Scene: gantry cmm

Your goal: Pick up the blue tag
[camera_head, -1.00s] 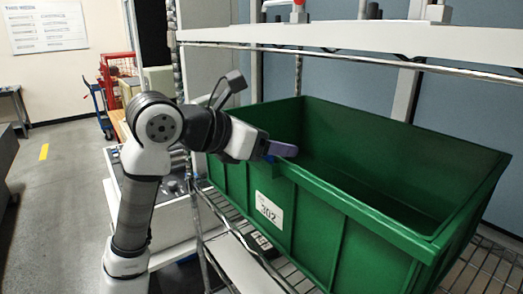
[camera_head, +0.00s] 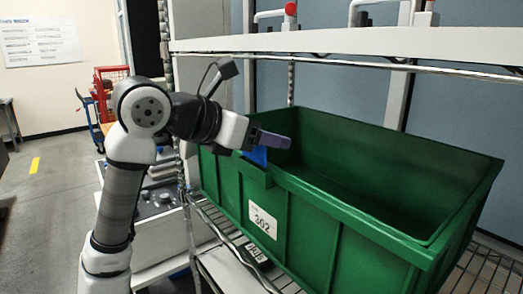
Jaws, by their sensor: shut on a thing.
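The blue tag (camera_head: 259,156) shows at the near rim of the green bin, at its left part, just under my gripper. My gripper (camera_head: 276,141) reaches over this rim from the left, with its purple-grey fingers pointing right. It is shut on the blue tag. The tag's upper part is hidden by the fingers. I cannot tell whether the tag's lower edge touches the bin rim.
The large green bin (camera_head: 340,222) with a white label reading 302 (camera_head: 263,222) stands on a wire shelf (camera_head: 487,262). A white beam (camera_head: 350,40) crosses above it. The visible inside of the bin looks empty.

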